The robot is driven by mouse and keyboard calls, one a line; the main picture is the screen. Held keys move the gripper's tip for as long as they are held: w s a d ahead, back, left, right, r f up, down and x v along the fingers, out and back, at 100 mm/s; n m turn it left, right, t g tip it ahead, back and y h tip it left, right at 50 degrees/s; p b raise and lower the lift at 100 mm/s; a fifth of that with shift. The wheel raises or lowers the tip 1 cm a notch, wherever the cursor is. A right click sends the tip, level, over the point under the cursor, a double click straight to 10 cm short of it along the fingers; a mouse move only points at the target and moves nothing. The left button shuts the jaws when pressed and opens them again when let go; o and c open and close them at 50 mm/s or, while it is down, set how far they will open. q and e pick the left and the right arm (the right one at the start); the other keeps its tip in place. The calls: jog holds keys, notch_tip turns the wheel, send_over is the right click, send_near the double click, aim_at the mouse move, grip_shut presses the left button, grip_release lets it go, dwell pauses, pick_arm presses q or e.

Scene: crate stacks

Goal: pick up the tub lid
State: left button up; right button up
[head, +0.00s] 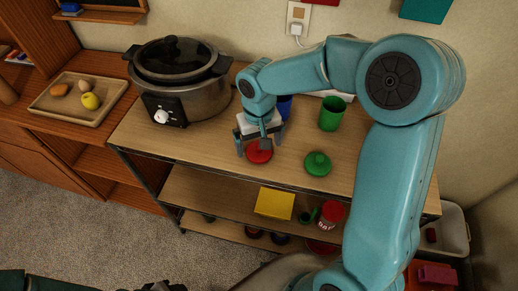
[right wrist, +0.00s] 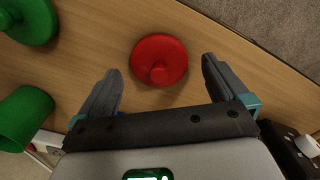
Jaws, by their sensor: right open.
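A round red lid (head: 258,154) with a knob lies flat on the wooden top of the shelf unit. In the right wrist view the red lid (right wrist: 158,60) is between and slightly beyond the fingertips, with gaps on both sides. My right gripper (head: 260,148) is open and empty, pointing down over the red lid; its fingers partly hide the lid in the head view. A green lid (head: 318,163) with a knob lies to the right, also seen at the upper left of the right wrist view (right wrist: 30,18).
A green tub (head: 332,113) stands behind the green lid. A blue thing (head: 285,106) is partly hidden behind my right gripper. A slow cooker (head: 180,85) stands to the left. Shelves below hold a yellow box (head: 274,203) and a red-lidded jar (head: 331,213). The top's front left is clear.

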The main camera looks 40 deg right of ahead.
notch_tip(320, 180, down, 2)
jog(key=shift+f, duration=0.15)
jog(key=shift+c, duration=0.3)
jog(key=c, duration=1)
